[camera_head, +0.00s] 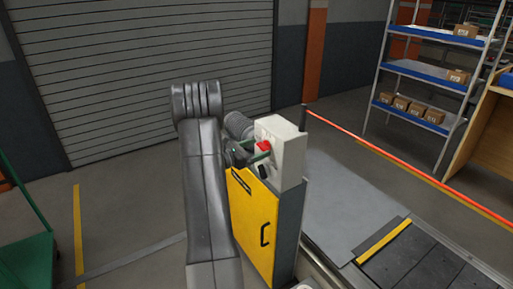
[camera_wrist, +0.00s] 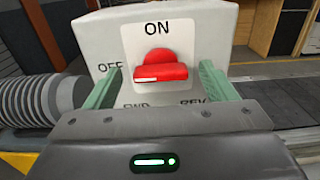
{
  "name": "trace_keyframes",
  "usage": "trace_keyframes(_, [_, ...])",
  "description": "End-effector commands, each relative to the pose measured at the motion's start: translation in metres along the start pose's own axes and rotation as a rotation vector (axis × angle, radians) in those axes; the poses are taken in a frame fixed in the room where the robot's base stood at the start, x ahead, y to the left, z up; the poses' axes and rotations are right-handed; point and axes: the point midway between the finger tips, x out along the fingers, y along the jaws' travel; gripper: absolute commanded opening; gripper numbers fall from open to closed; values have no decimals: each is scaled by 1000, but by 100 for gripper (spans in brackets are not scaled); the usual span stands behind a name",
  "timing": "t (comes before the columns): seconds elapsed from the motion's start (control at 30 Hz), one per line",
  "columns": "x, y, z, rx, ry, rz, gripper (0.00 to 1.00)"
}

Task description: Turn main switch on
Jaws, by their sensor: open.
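The main switch is a red knob (camera_wrist: 160,68) on a white plate on the front of a pale control box (camera_wrist: 205,24). ON is printed above it, OFF to its left, and FWD and REV below, partly hidden by my gripper. The knob's bar lies level, with a white mark on its left part, on the OFF side. My gripper (camera_wrist: 168,88) is open, with one green finger on each side of the knob; I see gaps and no clear contact. In the head view the red knob (camera_head: 264,146) and box (camera_head: 291,150) show beside my gripper (camera_head: 252,153).
The box sits on a yellow-doored cabinet (camera_head: 252,222). A ribbed grey hose (camera_wrist: 38,101) is close on the left. A conveyor (camera_head: 425,262) with a red rail (camera_head: 390,158) runs to the right. A green cart (camera_head: 30,262) stands at far left; shelves with cartons stand behind.

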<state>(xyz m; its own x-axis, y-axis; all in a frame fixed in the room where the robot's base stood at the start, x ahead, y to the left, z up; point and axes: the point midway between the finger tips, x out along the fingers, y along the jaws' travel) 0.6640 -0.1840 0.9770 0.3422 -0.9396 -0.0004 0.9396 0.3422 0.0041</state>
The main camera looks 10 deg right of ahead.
Motion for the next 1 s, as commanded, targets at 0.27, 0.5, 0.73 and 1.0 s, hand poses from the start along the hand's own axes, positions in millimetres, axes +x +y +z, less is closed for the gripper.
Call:
trace_keyframes(0.27, [3,0,0,0,0,-1,78])
trace_keyframes(0.5, [3,0,0,0,0,-1,39])
trace_keyframes(0.73, [3,0,-1,8,0,-1,34])
trace_keyframes(1.0, [2,-1,-5,96,-2,-1,34])
